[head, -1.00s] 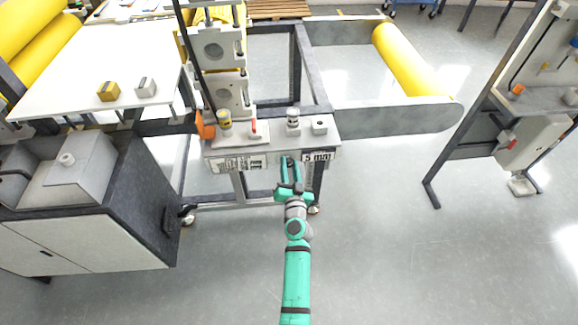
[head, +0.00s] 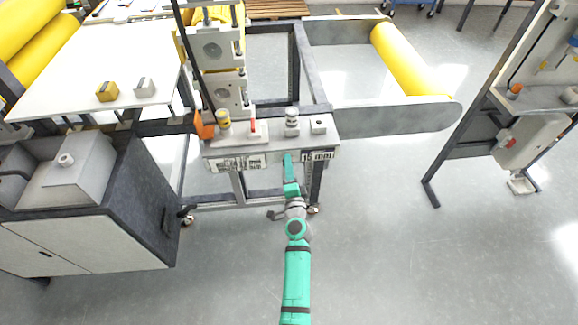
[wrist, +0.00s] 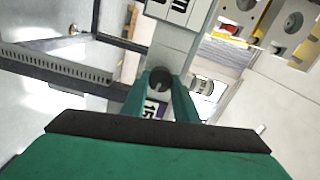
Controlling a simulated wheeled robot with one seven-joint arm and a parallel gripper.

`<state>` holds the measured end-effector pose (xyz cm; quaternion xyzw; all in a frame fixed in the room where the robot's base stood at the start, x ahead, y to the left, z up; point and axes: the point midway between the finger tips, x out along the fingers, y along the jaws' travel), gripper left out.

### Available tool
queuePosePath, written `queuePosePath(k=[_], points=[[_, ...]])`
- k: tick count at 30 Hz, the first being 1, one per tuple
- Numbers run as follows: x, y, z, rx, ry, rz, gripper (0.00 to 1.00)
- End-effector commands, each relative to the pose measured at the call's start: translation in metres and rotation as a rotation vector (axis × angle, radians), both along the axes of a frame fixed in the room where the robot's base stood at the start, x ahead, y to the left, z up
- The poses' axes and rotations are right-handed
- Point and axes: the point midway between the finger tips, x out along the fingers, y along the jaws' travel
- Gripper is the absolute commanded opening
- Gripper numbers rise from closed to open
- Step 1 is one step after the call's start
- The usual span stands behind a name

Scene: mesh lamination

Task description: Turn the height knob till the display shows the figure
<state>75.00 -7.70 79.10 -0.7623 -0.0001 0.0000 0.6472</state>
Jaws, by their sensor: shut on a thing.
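My gripper (head: 288,160) reaches up to the front face of the grey control box (head: 240,148). Its green fingers (wrist: 163,98) are shut on the dark round height knob (wrist: 160,79), which they hide in the head view. The display plate (head: 318,156) is on the box front, just right of the fingers. It seems to read 15 mm, but the figures are small and blurred. In the wrist view the letters mm (wrist: 174,8) show at the top, and a label that seems to read 15 (wrist: 153,109) shows between the fingers.
A red switch (head: 253,125), a yellow-topped button (head: 223,119) and a grey post (head: 292,121) stand on top of the box. A yellow roller (head: 408,58) is behind at right. A grey cabinet (head: 85,205) stands at left.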

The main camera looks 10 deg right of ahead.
Motion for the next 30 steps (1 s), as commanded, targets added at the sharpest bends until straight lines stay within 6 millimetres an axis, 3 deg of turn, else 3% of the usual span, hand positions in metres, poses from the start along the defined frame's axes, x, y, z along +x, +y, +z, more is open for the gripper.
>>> queuePosePath(k=[15, 30], points=[[0.0009, -0.0004, -0.0003, 0.321, -0.001, -0.001, 0.04], [0.0010, -0.0003, -0.0001, 0.373, -0.002, -0.001, 0.04]])
